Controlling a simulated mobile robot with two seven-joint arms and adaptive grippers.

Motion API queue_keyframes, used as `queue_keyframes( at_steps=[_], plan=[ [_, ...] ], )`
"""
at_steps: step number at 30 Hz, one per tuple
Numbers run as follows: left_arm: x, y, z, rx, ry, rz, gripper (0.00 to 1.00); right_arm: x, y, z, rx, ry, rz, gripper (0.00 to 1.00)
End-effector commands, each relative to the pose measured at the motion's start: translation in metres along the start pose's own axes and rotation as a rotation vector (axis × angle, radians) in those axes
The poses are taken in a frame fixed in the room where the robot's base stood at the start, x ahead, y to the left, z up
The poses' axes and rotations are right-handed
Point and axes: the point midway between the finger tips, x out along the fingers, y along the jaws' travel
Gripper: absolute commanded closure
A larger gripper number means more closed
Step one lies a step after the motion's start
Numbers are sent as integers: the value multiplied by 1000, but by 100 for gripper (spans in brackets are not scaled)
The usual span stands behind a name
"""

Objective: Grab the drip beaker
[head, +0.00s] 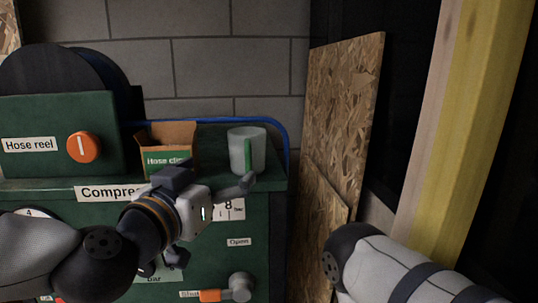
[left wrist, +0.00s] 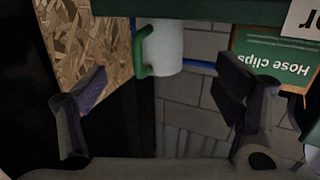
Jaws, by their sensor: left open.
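The drip beaker is a whitish cup (head: 240,152) with a green handle, standing upright on top of the green compressor cabinet (head: 270,178) near its right end. My left gripper (head: 208,182) is open and empty in front of the cabinet's top edge, lower and nearer than the beaker. In the left wrist view the beaker (left wrist: 166,48) appears upside down, ahead of and between the spread fingers (left wrist: 165,92), apart from both. Its handle shows on the left there. My right gripper is not in view; only part of my right arm shows.
An open cardboard box labelled Hose clips (head: 168,150) stands left of the beaker. A hose reel box (head: 55,140) with an orange knob is farther left. A blue rail (head: 283,135) runs behind and right of the beaker. Chipboard sheets (head: 340,110) lean at the right.

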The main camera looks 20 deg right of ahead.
Motion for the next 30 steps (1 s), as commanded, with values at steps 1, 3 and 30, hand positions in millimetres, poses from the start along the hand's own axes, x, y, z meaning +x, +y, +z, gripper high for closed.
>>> queue_keyframes(
  at_steps=[1,3,30],
  plan=[
    [0,-1,-7,5,14,-3,16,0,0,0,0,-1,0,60],
    [2,-1,-14,10,27,-5,16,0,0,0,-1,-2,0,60],
    [122,0,-12,13,30,-4,16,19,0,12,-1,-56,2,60]
  ],
)
